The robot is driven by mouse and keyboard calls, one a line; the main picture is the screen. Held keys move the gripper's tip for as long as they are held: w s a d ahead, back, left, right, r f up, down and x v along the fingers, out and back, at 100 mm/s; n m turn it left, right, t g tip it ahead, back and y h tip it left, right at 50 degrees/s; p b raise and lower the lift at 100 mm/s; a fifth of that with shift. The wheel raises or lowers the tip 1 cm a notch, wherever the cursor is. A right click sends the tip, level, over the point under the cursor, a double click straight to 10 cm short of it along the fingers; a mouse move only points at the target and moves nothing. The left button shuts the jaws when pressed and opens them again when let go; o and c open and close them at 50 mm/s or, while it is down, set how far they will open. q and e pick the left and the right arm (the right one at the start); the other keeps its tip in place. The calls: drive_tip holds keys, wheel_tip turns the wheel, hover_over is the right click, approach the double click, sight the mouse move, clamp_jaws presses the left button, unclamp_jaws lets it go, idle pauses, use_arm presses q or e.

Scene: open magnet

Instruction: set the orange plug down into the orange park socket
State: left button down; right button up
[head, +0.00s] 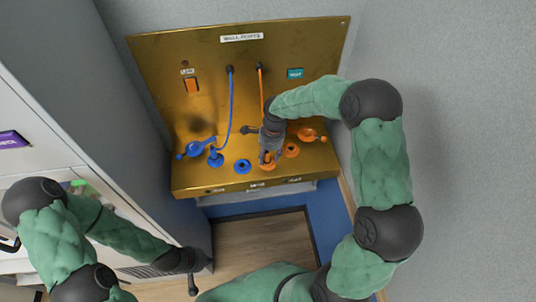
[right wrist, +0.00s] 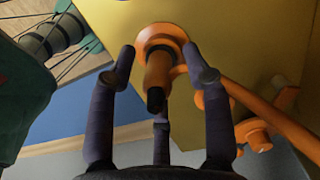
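The orange plug (right wrist: 159,72) stands between the fingers of my right gripper (right wrist: 160,68), its dark end towards the wrist camera. An orange ring (right wrist: 162,38) surrounds its far end; I cannot tell whether it is seated. Gaps show between plug and fingers, so the gripper looks open around it. In the head view my right gripper (head: 267,158) is over an orange socket (head: 267,166), which it partly hides. Another orange socket (head: 291,150) with a dark centre lies just right; which is the park socket is unclear. My left gripper (head: 192,284) is low, away from the panel, its fingers unclear.
The brass panel (head: 215,110) carries a blue plug (head: 216,158) on a blue hose, an empty-looking blue socket (head: 242,166), a blue handle (head: 200,147) and an orange handle (head: 307,135). An orange hose (head: 261,85) runs down behind my right gripper. White cabinets (head: 40,130) stand left.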

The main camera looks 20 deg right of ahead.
wheel_tip(320, 180, up, 12)
drive_tip(key=d, duration=0.1)
drive_tip(key=shift+s+d, duration=0.15)
drive_tip(key=shift+d, duration=0.05)
idle(0.4)
drive_tip(key=shift+f, duration=0.1)
